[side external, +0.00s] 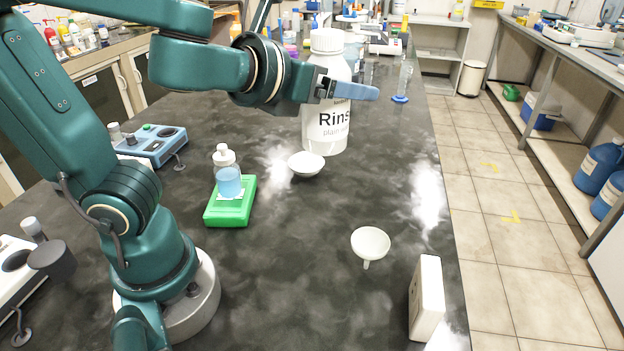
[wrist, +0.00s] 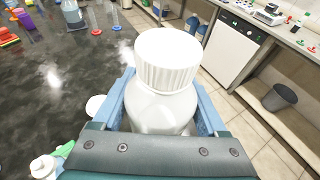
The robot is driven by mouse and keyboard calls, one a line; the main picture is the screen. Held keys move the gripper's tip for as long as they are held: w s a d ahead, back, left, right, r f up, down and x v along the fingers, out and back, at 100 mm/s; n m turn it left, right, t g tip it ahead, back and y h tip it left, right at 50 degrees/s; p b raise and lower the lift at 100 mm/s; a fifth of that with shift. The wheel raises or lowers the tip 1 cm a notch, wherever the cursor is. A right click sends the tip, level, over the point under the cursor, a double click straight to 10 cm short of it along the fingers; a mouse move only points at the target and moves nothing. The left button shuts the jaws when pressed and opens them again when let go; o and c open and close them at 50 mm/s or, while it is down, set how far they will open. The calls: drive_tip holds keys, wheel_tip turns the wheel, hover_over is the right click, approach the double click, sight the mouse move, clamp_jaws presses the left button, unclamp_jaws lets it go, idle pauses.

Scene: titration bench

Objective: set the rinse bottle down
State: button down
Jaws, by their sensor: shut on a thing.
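The rinse bottle (side external: 328,128) is a large white bottle with a ribbed white cap and black "Rinse" lettering. It stands upright over the far part of the dark bench (side external: 330,210). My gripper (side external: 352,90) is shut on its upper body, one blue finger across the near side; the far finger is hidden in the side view. In the wrist view the cap and shoulder of the rinse bottle (wrist: 165,75) show between both blue fingers. I cannot tell whether its base touches the bench or hangs slightly above it.
A white bowl (side external: 306,164) is close in front of the bottle. A small bottle of blue liquid (side external: 228,181) stands on a green block (side external: 230,212). A white funnel (side external: 370,243) and white box (side external: 427,300) are nearer. A cylinder with blue base (side external: 400,99) stands right of the bottle.

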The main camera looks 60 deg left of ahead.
sight(321, 154)
drive_tip(key=s+f+n+g+y, duration=0.1)
drive_tip(key=f+n+y, duration=0.1)
drive_tip(key=s+d+f+n+g+y, duration=0.1)
drive_tip(key=s+f+n+y, duration=0.1)
drive_tip(key=f, duration=0.1)
drive_tip(key=s+d+f+n+g+y, duration=0.1)
drive_tip(key=f+n+y, duration=0.1)
drive_tip(key=shift+s+d+f+g+y, duration=0.2)
drive_tip(key=shift+f+g+y, duration=0.1)
drive_tip(key=shift+f, duration=0.1)
drive_tip(key=s+f+n+g+y, duration=0.4)
drive_tip(key=s+f+n+g, duration=0.2)
drive_tip(key=s+n+g, duration=0.65)
drive_tip(key=s+d+n+g+h, duration=0.3)
drive_tip(key=d+n+g+h, duration=0.5)
drive_tip(key=n+g, duration=0.2)
drive_tip(key=w+d+n+t+h, duration=0.4)
drive_tip(key=w+d+n+h, duration=0.75)
drive_tip(key=n+h, duration=0.5)
drive_tip(key=shift+m+h, duration=0.25)
drive_tip(key=shift+m, duration=0.25)
drive_tip(key=shift+w+a+f, duration=0.1)
drive_tip(key=shift+a+f, duration=0.15)
drive_tip(key=shift+f, duration=1.05)
drive_tip(key=shift+a+f, duration=0.2)
drive_tip(key=shift+f, duration=1.1)
